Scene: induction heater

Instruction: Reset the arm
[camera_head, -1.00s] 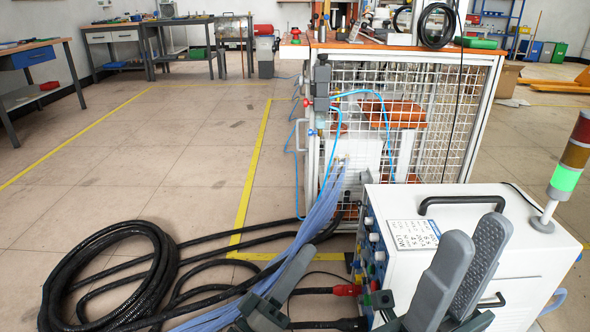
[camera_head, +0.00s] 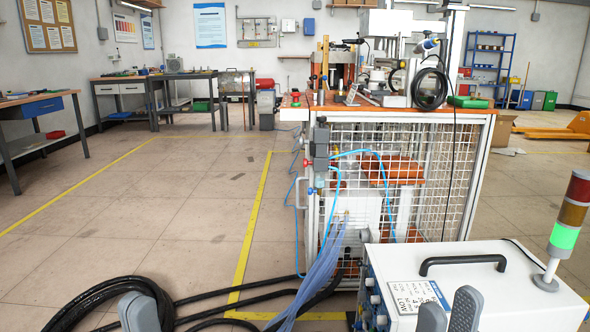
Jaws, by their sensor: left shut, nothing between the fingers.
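My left gripper (camera_head: 140,312) shows only as a grey tip at the bottom edge of the head view, left of centre. It is shut and empty, in front of the coiled black hose. The rest of it is cut off by the frame. My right gripper (camera_head: 450,314) shows two grey fingertips at the bottom edge, right of centre. They stand apart with nothing seen between them, so it looks open. They appear in front of the white heater cabinet (camera_head: 480,284). Both arms are below the picture.
The cabinet carries a black handle (camera_head: 463,262) and a signal tower (camera_head: 566,237) lit green. Black hoses (camera_head: 93,297) lie on the floor at lower left. A caged workbench (camera_head: 400,111) stands behind. The floor between the yellow lines at left is clear.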

